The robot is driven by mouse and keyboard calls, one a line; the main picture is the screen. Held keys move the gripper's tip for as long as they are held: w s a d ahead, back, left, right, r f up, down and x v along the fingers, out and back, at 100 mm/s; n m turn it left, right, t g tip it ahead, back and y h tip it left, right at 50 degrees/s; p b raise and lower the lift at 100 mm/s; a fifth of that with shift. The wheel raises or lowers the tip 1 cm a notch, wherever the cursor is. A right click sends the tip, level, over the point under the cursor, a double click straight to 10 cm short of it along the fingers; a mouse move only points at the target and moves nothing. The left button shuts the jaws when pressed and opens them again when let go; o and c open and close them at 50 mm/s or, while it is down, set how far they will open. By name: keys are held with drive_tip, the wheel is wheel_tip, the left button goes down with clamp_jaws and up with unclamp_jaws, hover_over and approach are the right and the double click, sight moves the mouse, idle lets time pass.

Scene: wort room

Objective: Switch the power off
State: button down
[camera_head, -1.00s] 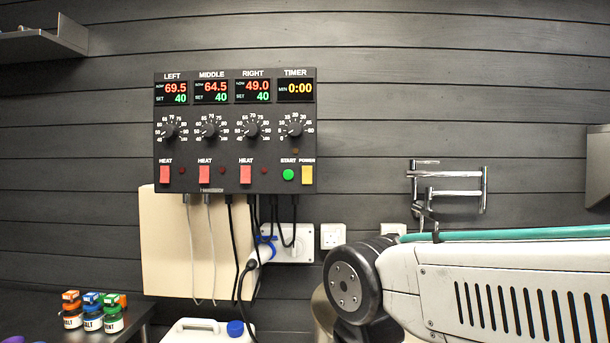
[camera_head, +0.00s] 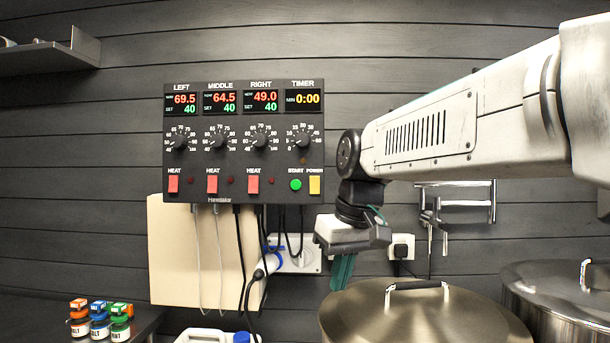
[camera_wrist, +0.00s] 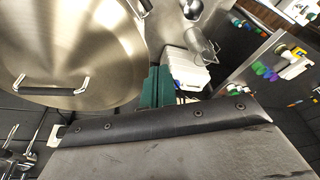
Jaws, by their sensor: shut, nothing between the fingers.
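A dark control panel (camera_head: 235,208) hangs on the wall in the head view. Its yellow POWER switch (camera_head: 315,185) sits at the lower right, beside the round green START button (camera_head: 296,184). The displays above are lit, showing 69.5, 64.5, 49.0 and 0:00. Three red HEAT switches, one being the right HEAT switch (camera_head: 253,185), line the bottom row. My gripper (camera_head: 342,272) points down, below and a little right of the POWER switch, apart from the panel. Its green fingers are shut and empty; they also show in the wrist view (camera_wrist: 157,88). The panel is not seen there.
A large lidded steel pot (camera_head: 420,315) stands just below and right of my gripper. A second pot (camera_head: 560,290) is farther right. Cables and a wall socket (camera_head: 300,262) hang under the panel. Small bottles (camera_head: 100,322) and a white canister (camera_head: 205,336) stand lower left.

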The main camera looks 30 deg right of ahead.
sight(318, 173)
drive_tip(key=w+d+r+n+t, duration=0.1)
drive_tip(key=w+d+r+n, duration=0.1)
drive_tip(key=r, duration=0.6)
drive_tip(key=w+d+r+n+t, duration=0.2)
drive_tip(key=w+r+n, duration=0.2)
drive_tip(key=r, duration=0.4)
drive_tip(key=w+d+r+n+t, duration=0.1)
drive_tip(key=w+d+r+n, duration=0.2)
drive_tip(key=r, duration=0.5)
drive_tip(key=shift+w+n+t, duration=0.3)
drive_tip(key=shift+w+n, duration=0.25)
drive_tip(key=shift+n, duration=0.05)
drive_tip(key=shift+d+r, duration=0.1)
drive_tip(key=w+f, duration=0.2)
drive_tip(key=w, duration=0.1)
drive_tip(key=w+d+f, duration=0.1)
drive_tip(key=w+f, duration=0.4)
drive_tip(key=w, duration=0.1)
drive_tip(key=shift+d+f, duration=0.25)
drive_tip(key=shift+w+d+r, duration=0.1)
drive_tip(key=shift+w+d, duration=0.15)
